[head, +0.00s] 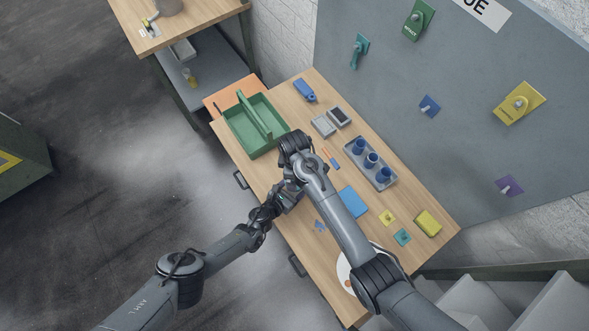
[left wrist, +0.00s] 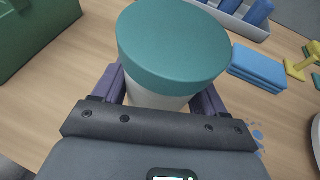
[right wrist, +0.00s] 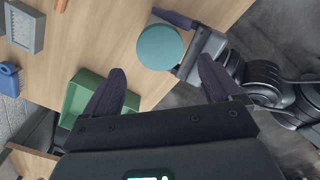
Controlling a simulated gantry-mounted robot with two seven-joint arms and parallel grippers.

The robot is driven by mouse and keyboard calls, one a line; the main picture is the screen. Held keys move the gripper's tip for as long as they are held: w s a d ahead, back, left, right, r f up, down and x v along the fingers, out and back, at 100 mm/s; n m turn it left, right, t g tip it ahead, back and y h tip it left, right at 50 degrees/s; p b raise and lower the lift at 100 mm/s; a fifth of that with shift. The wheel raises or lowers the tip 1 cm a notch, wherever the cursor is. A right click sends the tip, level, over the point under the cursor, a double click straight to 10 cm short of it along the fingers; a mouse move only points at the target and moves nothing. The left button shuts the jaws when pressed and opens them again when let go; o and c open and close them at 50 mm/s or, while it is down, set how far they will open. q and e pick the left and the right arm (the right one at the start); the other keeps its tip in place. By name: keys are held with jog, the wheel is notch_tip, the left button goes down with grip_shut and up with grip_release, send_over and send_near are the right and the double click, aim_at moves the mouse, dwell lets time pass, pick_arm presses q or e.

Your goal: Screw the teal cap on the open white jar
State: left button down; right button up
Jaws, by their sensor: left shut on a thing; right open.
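The white jar (left wrist: 158,101) stands upright between the fingers of my left gripper (left wrist: 160,92), which is shut on it. The teal cap (left wrist: 172,45) sits on top of the jar and hides its mouth; how tightly it is seated cannot be told. The cap also shows from above in the right wrist view (right wrist: 160,47). My right gripper (right wrist: 162,68) is open and empty, above the cap and apart from it. In the head view my arms mostly hide the jar and cap.
A green carrier (head: 243,140) stands at the table's left end. A grey tray (head: 388,183) with blue cups, a blue block (head: 353,203) and a yellow sponge-like block (head: 428,223) lie on the table's right part. A white plate (head: 343,272) is near the front.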

jog(key=shift+f, duration=3.1)
jog(key=shift+c, duration=0.2)
jog(key=c, duration=0.9)
jog(key=shift+m, duration=1.6)
jog(key=shift+c, duration=0.3)
jog(key=o, duration=1.2)
jog(key=shift+c, duration=0.2)
jog(key=shift+r, duration=0.1)
jog(key=shift+r, duration=2.15)
notch_tip(320, 180, up, 12)
